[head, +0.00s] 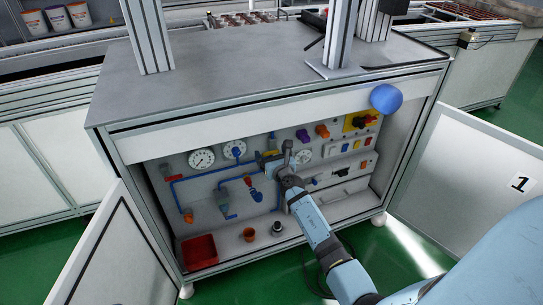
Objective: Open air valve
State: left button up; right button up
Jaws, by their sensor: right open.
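The open cabinet under the bench shows a panel (205,187) with blue air piping (207,175), round gauges and several valves. A valve with a blue handle (256,195) sits below and left of my right gripper. I cannot tell which one is the air valve. My right gripper (268,160) is open in front of the panel's middle. It hides part of the panel behind it, and contact cannot be made out. My left gripper is out of view.
Both cabinet doors stand open, left (122,245) and right (470,165). A red tray (199,250) and a small orange pot (249,234) are on the cabinet floor. A blue ball-like object (386,98) is at the bench's front edge.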

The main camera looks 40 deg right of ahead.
jog(key=shift+w, duration=0.15)
jog(key=c, duration=0.9)
jog(key=shift+c, duration=0.2)
